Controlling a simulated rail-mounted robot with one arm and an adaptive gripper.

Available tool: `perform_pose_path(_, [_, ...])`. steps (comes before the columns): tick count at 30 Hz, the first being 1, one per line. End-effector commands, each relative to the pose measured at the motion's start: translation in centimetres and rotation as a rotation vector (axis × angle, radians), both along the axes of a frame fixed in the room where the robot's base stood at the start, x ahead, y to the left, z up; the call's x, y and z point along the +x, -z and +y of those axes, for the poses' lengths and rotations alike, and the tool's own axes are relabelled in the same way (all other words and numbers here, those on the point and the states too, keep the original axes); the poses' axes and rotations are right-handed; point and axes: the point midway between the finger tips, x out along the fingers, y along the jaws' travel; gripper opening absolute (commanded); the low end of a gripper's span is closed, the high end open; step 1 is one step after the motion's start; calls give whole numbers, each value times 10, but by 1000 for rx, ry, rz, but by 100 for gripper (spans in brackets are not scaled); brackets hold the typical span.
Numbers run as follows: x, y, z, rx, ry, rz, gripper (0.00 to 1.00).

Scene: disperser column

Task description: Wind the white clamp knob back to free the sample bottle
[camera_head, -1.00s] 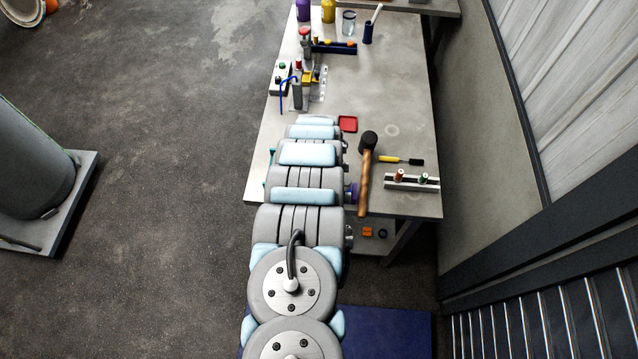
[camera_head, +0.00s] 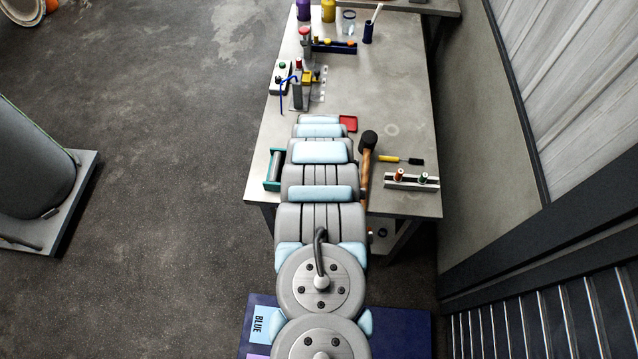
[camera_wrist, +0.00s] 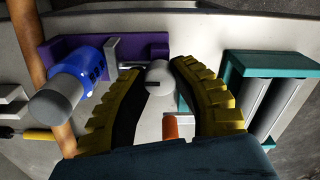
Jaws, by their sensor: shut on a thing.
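The white clamp knob (camera_wrist: 158,76) shows in the wrist view, with a dark slot across its face. My gripper (camera_wrist: 160,68) has its yellow-edged fingers closed on the knob from both sides. A purple bracket (camera_wrist: 133,45) lies just behind it. A blue bottle with a pale grey end (camera_wrist: 80,82), likely the sample bottle, rests against the bracket left of the knob. A grey metal upright (camera_wrist: 112,58) stands between them. In the head view my arm hides the knob, the bottle and my gripper.
A teal-framed roller unit (camera_wrist: 270,85) stands close on the right; it also shows in the head view (camera_head: 272,170). A mallet (camera_head: 368,142) lies to the right of my arm, near a screwdriver (camera_head: 402,160). An orange-red piece (camera_wrist: 171,126) sits below the knob.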

Motion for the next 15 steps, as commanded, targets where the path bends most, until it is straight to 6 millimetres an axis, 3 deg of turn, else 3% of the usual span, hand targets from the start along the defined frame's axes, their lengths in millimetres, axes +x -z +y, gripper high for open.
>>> perform_pose_path(10, [0,1,0,0,-2,-2,0])
perform_pose_path(11, [0,1,0,0,-2,-2,33])
perform_pose_path(13, [0,1,0,0,-2,-2,53])
perform_pose_path(15, [0,1,0,0,-2,-1,58])
